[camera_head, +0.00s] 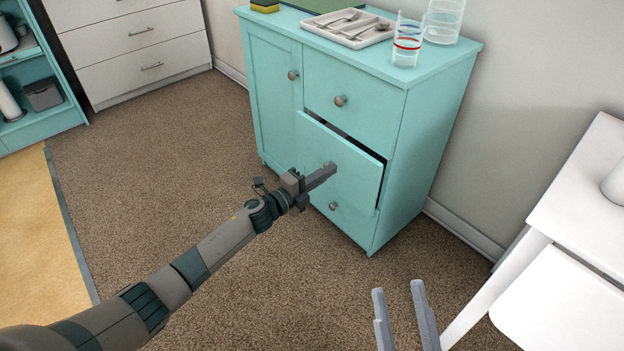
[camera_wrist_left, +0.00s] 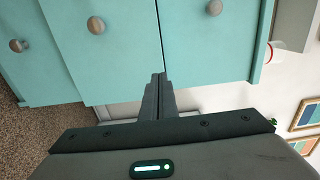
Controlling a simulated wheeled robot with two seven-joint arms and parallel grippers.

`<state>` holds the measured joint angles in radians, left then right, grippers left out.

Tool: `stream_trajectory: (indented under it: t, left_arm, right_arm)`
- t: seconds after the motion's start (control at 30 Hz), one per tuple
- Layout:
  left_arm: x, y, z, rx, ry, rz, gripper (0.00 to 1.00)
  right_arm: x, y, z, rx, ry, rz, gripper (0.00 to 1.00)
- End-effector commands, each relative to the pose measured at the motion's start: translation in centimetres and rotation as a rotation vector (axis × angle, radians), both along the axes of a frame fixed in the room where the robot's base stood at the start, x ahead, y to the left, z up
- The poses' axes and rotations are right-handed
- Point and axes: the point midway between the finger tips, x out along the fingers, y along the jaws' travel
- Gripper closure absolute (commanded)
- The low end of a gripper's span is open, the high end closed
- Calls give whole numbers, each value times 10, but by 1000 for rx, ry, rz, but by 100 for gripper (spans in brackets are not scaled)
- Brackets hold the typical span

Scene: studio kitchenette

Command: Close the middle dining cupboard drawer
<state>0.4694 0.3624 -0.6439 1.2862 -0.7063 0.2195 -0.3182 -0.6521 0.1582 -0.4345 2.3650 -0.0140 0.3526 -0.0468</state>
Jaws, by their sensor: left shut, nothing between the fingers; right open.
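The teal dining cupboard (camera_head: 432,130) has a door on its left and a column of drawers on its right. The middle drawer (camera_head: 352,182) stands partly open, with a dark gap along its top and right edges. Its front also shows in the left wrist view (camera_wrist_left: 125,65), with its round knob (camera_wrist_left: 95,25). My left gripper (camera_head: 332,170) is shut and empty, its fingertips in front of the middle drawer's front near the knob. I cannot tell whether they touch it. My right gripper (camera_head: 400,288) is open and empty, low over the floor, away from the cupboard.
A cutlery tray (camera_head: 345,38) and clear glasses (camera_head: 407,45) stand on the cupboard top. The top drawer (camera_head: 365,85) and bottom drawer (camera_head: 350,215) look closed. A white table (camera_head: 570,200) is at the right. Carpet in front of the cupboard is clear.

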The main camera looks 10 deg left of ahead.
Motion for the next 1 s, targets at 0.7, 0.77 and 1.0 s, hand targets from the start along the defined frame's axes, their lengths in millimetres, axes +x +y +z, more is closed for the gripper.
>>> stream_trajectory:
  t: [0.7, 0.77, 1.0]
  left_arm:
    - [-41, 32, 1, -1, -1, 0, 100]
    - [-41, 32, 1, -1, -1, 0, 93]
    - [-50, 40, -10, 45, -30, -1, 55]
  right_arm:
    - [20, -1, -28, -64, 168, -1, 60]
    - [20, -1, -28, -64, 168, -2, 60]
    - [19, -1, -27, -62, 162, -2, 60]
